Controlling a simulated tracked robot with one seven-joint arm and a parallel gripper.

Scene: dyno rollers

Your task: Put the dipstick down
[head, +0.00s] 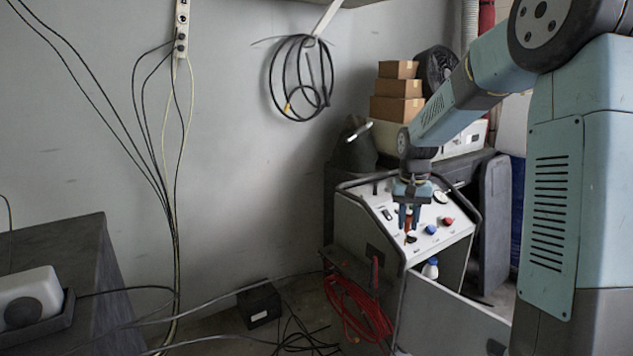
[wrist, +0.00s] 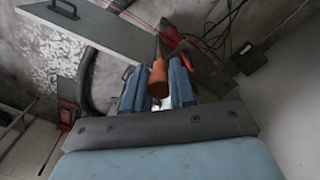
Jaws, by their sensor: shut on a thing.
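The dipstick shows as an orange handle (wrist: 158,80) between the two blue fingers of my gripper (wrist: 156,92) in the wrist view. A thin part runs up from the handle, away from my palm; its far end is hard to make out. In the head view, my gripper (head: 408,216) points down over the sloped white control panel (head: 425,246), and the orange-red handle (head: 408,224) shows between its fingers. My gripper is shut on the handle. I cannot tell whether the dipstick touches the panel.
The panel carries a red knob (head: 447,221), a blue knob (head: 431,229) and a gauge. Below it are a small white bottle (head: 430,270) and a coiled red cable (head: 358,308). A black box (head: 259,304) and loose cables lie on the floor. Cardboard boxes (head: 397,88) stand behind.

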